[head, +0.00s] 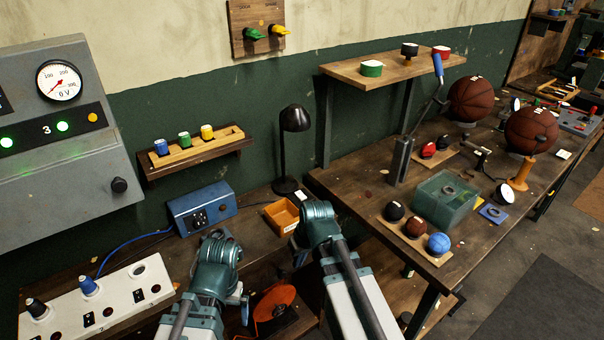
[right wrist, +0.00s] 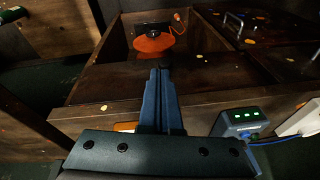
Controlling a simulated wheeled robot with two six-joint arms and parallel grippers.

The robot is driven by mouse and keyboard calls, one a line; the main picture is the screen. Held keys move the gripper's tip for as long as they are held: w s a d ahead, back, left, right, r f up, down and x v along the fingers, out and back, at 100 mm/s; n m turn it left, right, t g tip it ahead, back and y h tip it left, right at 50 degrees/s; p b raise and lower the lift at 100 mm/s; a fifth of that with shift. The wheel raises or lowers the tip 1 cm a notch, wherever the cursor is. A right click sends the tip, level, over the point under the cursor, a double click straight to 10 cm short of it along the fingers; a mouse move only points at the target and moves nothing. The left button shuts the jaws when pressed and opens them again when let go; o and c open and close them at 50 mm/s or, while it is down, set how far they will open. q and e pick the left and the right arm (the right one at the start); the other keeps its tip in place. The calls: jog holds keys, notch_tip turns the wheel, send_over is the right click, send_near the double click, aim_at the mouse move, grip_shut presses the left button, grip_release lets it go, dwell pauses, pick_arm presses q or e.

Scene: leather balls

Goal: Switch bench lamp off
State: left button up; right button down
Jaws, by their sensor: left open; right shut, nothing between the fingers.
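A black desk lamp (head: 295,120) stands upright at the back of the wooden bench, against the green wall. No glow shows at its shade; I cannot make out a switch on it. My left gripper (head: 242,300) is low in front of the bench, partly hidden by its own wrist, and open. My right wrist is in front of the lamp's base and right of the orange tray in the head view. My right gripper (right wrist: 161,72) shows in the right wrist view with its fingers together and nothing between them.
A wall board (head: 257,20) carries green and yellow levers. A grey panel (head: 65,120) hangs at left. The right table (head: 330,185) holds balls. An orange disc (right wrist: 155,42) lies below.

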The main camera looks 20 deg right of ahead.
pick_arm(q)
notch_tip(320, 180, up, 6)
jog(key=p, duration=0.4)
pick_arm(e)
jog(key=w+d+r+n+t+y, duration=0.1)
jog(key=w+d+r+t, duration=0.2)
jog(key=w+d+r, duration=0.2)
jog(key=w+d+r+n+t+y, duration=0.1)
jog(key=w+d+r+t, duration=0.3)
jog(key=w+r, duration=0.4)
jog(key=w+d, duration=0.1)
jog(key=w, duration=0.2)
jog(key=shift+w+d+r, duration=0.35)
jog(key=shift+d+r, duration=0.05)
pick_arm(q)
jog(key=shift+f, duration=0.1)
pick_arm(e)
jog(key=shift+w+f, duration=0.1)
jog(key=b, duration=0.7)
send_over(302, 197)
notch_tip(302, 197, down, 7)
jog(key=shift+w+d+r, duration=0.1)
notch_tip(302, 197, down, 2)
jog(key=shift+f+b, duration=0.1)
jog(key=shift+b, duration=0.9)
pick_arm(q)
notch_tip(302, 197, down, 10)
jog(key=b, duration=0.1)
pick_arm(e)
jog(key=shift+f, duration=0.5)
